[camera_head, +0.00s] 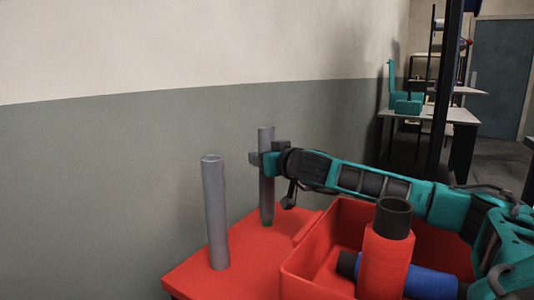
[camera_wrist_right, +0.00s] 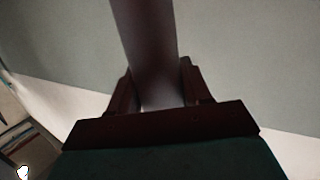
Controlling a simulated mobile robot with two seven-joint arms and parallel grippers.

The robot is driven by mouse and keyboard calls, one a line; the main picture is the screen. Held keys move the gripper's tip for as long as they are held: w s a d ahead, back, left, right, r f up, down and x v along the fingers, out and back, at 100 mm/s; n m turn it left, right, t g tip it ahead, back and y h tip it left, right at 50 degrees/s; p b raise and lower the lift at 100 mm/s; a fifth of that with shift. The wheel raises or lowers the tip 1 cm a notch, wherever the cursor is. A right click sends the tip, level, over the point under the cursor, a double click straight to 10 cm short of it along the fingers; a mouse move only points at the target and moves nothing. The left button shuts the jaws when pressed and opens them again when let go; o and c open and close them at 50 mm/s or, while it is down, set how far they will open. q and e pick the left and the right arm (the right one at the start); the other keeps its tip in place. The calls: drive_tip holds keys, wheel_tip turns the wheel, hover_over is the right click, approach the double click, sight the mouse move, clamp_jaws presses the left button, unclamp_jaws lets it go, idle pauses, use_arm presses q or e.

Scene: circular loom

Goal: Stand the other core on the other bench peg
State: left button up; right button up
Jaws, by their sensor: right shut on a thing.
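A grey tubular core (camera_head: 215,212) stands upright on the red bench top (camera_head: 205,272), at the left. Any peg inside it is hidden. A second grey core (camera_head: 266,195) is upright in my right gripper (camera_head: 267,158), to the right of and behind the first. In the right wrist view the held core (camera_wrist_right: 148,45) runs up between the two fingers of the gripper (camera_wrist_right: 152,92). My left gripper is not in view.
A red crate (camera_head: 312,268) at the right of the bench holds a red-wound spool (camera_head: 385,262) standing up and a blue-wound spool (camera_head: 428,283) lying down. My right arm reaches across above the crate. A wall is behind; a table (camera_head: 450,114) stands farther back right.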

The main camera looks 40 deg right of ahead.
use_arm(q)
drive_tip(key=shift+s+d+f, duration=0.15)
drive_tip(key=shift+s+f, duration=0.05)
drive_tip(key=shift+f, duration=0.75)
use_arm(e)
drive_tip(key=shift+w+a+f, duration=0.1)
drive_tip(key=shift+a+f, duration=0.1)
drive_tip(key=shift+f, duration=0.2)
drive_tip(key=shift+a+f, duration=0.15)
drive_tip(key=shift+f, duration=0.3)
drive_tip(key=o, duration=1.3)
drive_tip(key=shift+w, duration=0.1)
drive_tip(key=shift+c, duration=0.2)
drive_tip(key=shift+w+a+r, duration=0.1)
drive_tip(key=shift+w+r, duration=0.1)
use_arm(q)
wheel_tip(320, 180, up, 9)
drive_tip(key=p, duration=0.8)
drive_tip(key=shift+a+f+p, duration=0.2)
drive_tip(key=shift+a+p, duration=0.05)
drive_tip(key=shift+p, duration=0.15)
use_arm(e)
wheel_tip(320, 180, up, 20)
drive_tip(key=shift+s, duration=0.2)
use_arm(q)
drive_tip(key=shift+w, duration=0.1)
use_arm(e)
drive_tip(key=shift+r, duration=0.1)
